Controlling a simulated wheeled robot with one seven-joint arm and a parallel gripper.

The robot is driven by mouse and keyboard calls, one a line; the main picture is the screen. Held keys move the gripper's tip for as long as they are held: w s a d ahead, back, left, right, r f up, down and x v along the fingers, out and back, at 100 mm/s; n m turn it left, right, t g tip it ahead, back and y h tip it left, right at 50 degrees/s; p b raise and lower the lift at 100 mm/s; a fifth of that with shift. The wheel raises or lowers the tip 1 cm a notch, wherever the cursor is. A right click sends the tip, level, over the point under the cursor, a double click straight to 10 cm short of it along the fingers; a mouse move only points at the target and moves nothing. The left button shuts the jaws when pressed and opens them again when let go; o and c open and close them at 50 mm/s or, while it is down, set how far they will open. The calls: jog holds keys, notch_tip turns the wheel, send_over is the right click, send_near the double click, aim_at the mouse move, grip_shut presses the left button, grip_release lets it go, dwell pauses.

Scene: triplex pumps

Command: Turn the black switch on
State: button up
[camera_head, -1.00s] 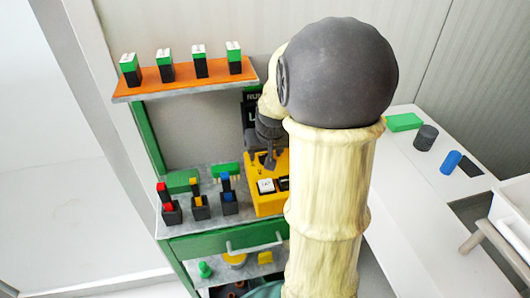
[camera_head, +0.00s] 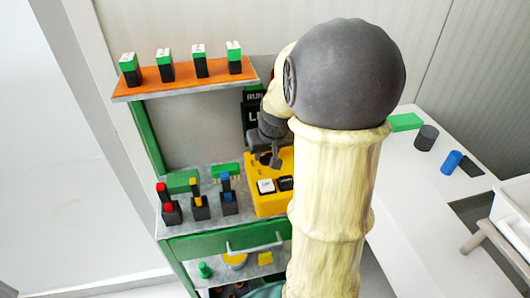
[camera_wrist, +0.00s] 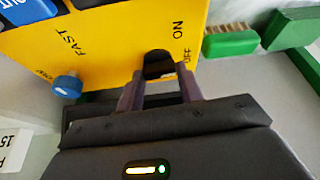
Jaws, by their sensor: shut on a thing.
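The black switch (camera_wrist: 158,65) is on the yellow control box (camera_wrist: 110,40), between ON and OFF labels in the wrist view. My gripper (camera_wrist: 160,76) has its two fingers on either side of the switch and is shut on it. The fingers partly hide the switch, so its exact angle is unclear. In the head view the yellow box (camera_head: 265,206) stands on the grey bench, and my gripper (camera_head: 275,160) reaches its upper part from above. The switch cannot be made out there.
A white button (camera_head: 266,186) and a black button (camera_head: 286,183) are on the box front. Several coloured-lever blocks stand left of it.

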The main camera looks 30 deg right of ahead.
jog(key=n+y+b, duration=0.1)
jog(key=n, duration=0.1)
jog(key=n+y+b, duration=0.1)
jog(key=n+b, duration=0.1)
jog(key=n, duration=0.1)
jog(key=shift+w+d+f+n, duration=0.1)
jog(key=shift+d+n, duration=0.1)
jog(key=shift+n, duration=0.1)
jog(key=n+y, duration=0.1)
jog(key=n, duration=0.1)
jog(key=shift+n+g+b, duration=0.3)
jog(key=shift+b, duration=0.05)
jog(key=shift+d+n+g+y, duration=0.1)
jog(key=shift+n+g+y, duration=0.3)
jog(key=shift+n, duration=1)
jog(key=o, duration=1)
jog(key=shift+r, duration=0.2)
jog(key=p+v, duration=0.2)
jog(key=v, duration=1.5)
jog(key=shift+d, duration=0.2)
